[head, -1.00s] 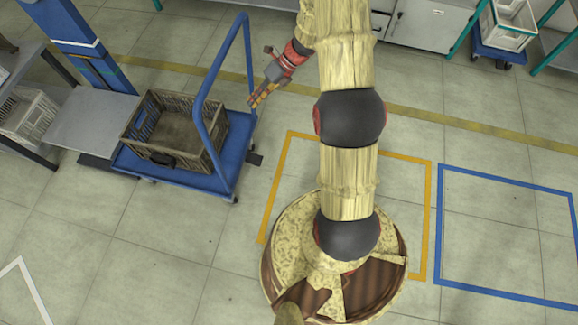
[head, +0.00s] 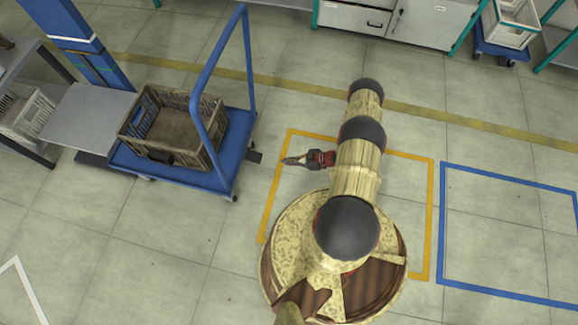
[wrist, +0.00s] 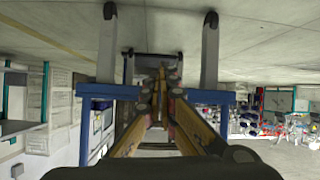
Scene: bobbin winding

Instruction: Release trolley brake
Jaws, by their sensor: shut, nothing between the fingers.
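The blue trolley (head: 130,163) stands at the left in the head view, with its tall tube handle (head: 249,62) on its right side. A small dark pedal (head: 255,157) sticks out low at its right end, and I cannot tell its position. My gripper (head: 288,161) is to the right of the pedal, pointing left at it, with a gap of floor between them in the picture. In the wrist view my gripper (wrist: 160,82) has its fingers together and empty. The pedal cannot be made out there.
A brown slatted crate (head: 215,148) sits on the trolley. A grey table (head: 85,118) and blue column (head: 70,35) stand left of it. Yellow (head: 432,215) and blue (head: 441,225) outlines mark the floor. Cabinets (head: 350,18) line the back. The floor ahead is open.

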